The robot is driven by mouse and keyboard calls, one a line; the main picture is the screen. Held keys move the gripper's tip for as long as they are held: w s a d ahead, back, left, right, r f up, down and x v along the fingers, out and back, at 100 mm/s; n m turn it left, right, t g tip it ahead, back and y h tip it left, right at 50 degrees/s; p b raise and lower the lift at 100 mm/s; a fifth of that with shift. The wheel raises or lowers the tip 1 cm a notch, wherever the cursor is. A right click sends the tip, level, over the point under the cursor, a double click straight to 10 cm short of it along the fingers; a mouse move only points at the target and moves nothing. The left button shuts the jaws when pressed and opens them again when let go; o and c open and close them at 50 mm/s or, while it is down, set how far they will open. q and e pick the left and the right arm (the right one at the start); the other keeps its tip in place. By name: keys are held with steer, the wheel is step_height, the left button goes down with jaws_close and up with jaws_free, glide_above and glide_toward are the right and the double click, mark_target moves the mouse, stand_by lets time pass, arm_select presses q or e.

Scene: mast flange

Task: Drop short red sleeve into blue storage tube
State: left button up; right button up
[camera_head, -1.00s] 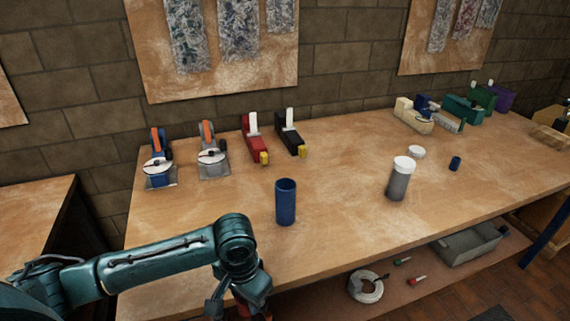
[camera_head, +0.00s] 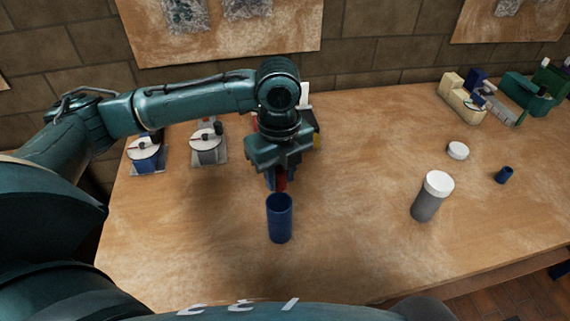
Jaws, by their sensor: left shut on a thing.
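The blue storage tube (camera_head: 280,221) stands upright on the bench with its open mouth facing up. My left gripper (camera_head: 280,182) is directly above and slightly behind the mouth, pointing down. It is shut on the short red sleeve (camera_head: 282,178), which shows as a small red piece between the fingers. The sleeve's lower end is close to the tube's rim; I cannot tell whether it is over the opening or just behind it. My right gripper is not in view.
The bench front is clear.

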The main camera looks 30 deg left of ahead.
mark_target(280, 189)
arm_select(q)
step_height(280, 189, down, 3)
steer(key=b, duration=0.3)
steer(key=shift+s, duration=0.1)
steer(key=shift+f+b, duration=0.6)
steer(key=shift+b, duration=0.1)
steer(key=shift+f+b, duration=0.25)
steer(key=shift+b, duration=0.1)
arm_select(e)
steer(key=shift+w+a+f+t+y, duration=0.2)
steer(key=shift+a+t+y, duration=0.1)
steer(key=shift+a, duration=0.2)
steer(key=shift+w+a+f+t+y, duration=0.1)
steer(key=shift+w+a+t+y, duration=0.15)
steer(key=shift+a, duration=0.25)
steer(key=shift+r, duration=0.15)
arm_select(q)
steer(key=o, duration=1)
steer(key=shift+o, duration=0.2)
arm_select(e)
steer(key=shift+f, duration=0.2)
arm_select(q)
steer(key=shift+r, duration=0.1)
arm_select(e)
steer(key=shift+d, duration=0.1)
